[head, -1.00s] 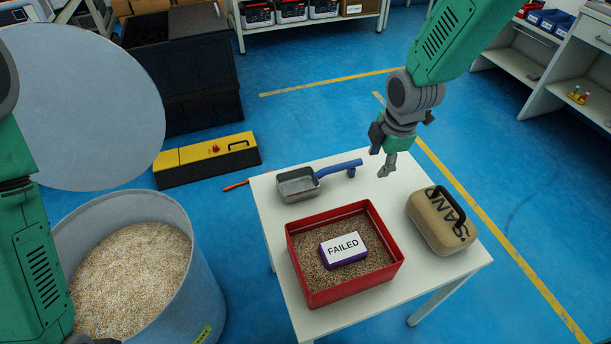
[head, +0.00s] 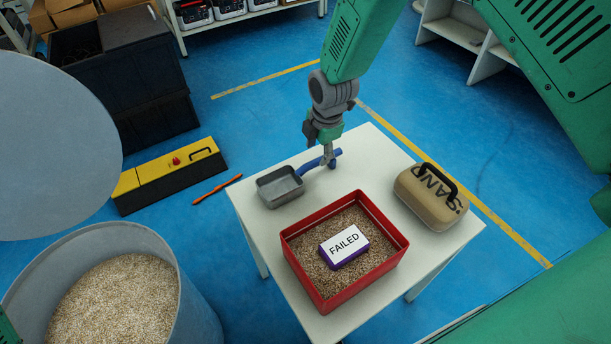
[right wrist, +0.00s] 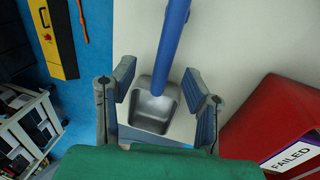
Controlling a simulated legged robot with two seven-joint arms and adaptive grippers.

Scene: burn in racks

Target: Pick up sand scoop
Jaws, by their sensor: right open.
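The sand scoop has a grey metal pan (head: 280,186) and a blue handle (head: 308,166), and lies at the back left of the white table. My right gripper (head: 328,157) points down over the handle. In the right wrist view the blue handle (right wrist: 171,45) runs between the spread fingers of the gripper (right wrist: 158,80), and the pan (right wrist: 153,105) shows below it. The gripper is open, and I cannot tell whether a finger touches the handle. My left gripper is out of view.
A red bin (head: 345,296) of grains with a "FAILED" box (head: 345,246) stands in front of the scoop on the white table (head: 250,226). A tan SAND case (head: 428,207) is at the right. A grey barrel (head: 195,310) and yellow-black case (head: 165,180) stand left on the floor.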

